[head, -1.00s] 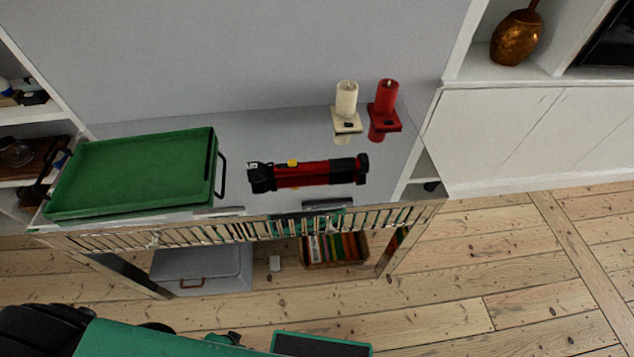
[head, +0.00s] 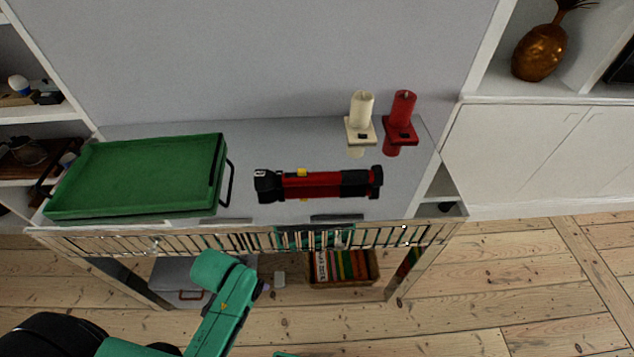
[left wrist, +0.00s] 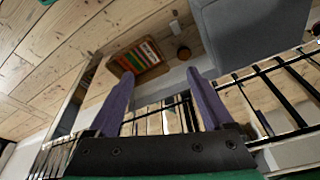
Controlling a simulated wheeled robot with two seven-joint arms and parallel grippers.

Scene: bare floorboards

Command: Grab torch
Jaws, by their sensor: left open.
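The torch (head: 318,185), red and black with a yellow button, lies on its side on the grey table top, right of the green tray. My left arm reaches up from the bottom left in the head view. My left gripper (head: 262,287) is in front of the table, lower than the torch and apart from it. In the left wrist view its two purple fingers (left wrist: 160,74) are spread with nothing between them. The torch is not seen in that view. My right gripper is not in view.
The green tray (head: 140,177) fills the table's left side. A cream candle (head: 362,106) and a red candle (head: 402,106) stand behind the torch on the right. A slatted rail (head: 200,240) runs along the table front. A book basket (head: 343,268) sits below.

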